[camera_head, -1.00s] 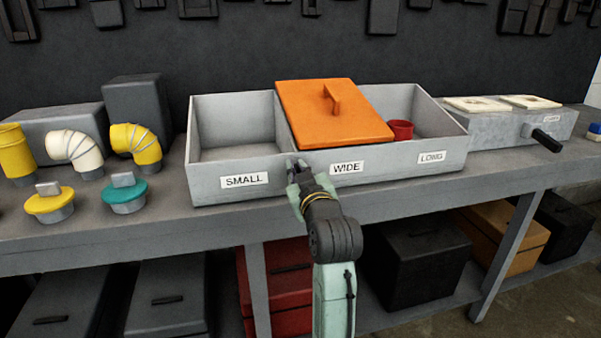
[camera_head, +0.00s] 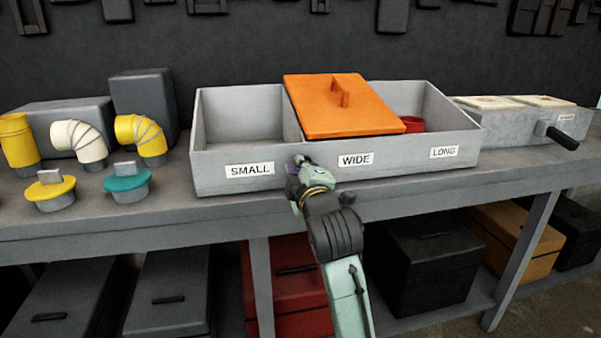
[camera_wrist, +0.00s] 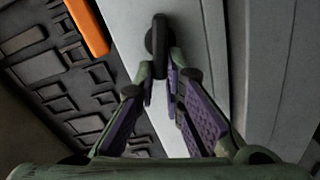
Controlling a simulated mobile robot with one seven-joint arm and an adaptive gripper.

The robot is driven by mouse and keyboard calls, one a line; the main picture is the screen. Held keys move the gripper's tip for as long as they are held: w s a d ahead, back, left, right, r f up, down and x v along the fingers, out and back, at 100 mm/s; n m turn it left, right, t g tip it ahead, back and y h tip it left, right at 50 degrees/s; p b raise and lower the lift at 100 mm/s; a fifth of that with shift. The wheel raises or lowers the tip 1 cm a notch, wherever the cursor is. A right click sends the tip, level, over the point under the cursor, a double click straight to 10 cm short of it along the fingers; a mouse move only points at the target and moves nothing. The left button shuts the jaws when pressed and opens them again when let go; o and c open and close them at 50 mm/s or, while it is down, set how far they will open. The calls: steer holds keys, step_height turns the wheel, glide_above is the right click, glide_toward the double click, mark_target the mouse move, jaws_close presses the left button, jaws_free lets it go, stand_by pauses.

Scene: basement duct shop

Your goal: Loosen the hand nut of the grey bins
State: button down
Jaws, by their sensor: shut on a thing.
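The grey bins (camera_head: 310,178) are one long open box on the bench, with compartments labelled SMALL, WIDE and LONG. An orange lid (camera_head: 345,112) with a handle covers the WIDE compartment. My gripper (camera_head: 296,166) is at the bins' front face, between the SMALL and WIDE labels. In the wrist view, a dark rounded hand nut (camera_wrist: 158,50) stands out from the grey face, and my gripper (camera_wrist: 163,90) has its purple-padded fingers closed around its lower part. In the head view the fingers mostly hide the nut.
A red cup-like piece (camera_head: 411,124) shows in the LONG compartment. Yellow and white duct elbows (camera_head: 80,142), a yellow cap (camera_head: 50,190) and a teal cap (camera_head: 127,182) stand to the left. A grey box with a black handle (camera_head: 562,137) is at right.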

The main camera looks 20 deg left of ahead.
steer(key=shift+f+n+b, duration=0.2)
steer(key=shift+n+b, duration=0.25)
steer(key=shift+n, duration=0.35)
steer(key=shift+f+n+b, duration=0.15)
steer(key=shift+n+b, duration=0.3)
steer(key=shift+n, duration=0.35)
steer(key=shift+a, duration=0.1)
steer(key=c, duration=1.7)
jaws_free()
steer(key=v, duration=0.7)
steer(key=shift+s+d, duration=0.2)
steer(key=shift+s, duration=0.05)
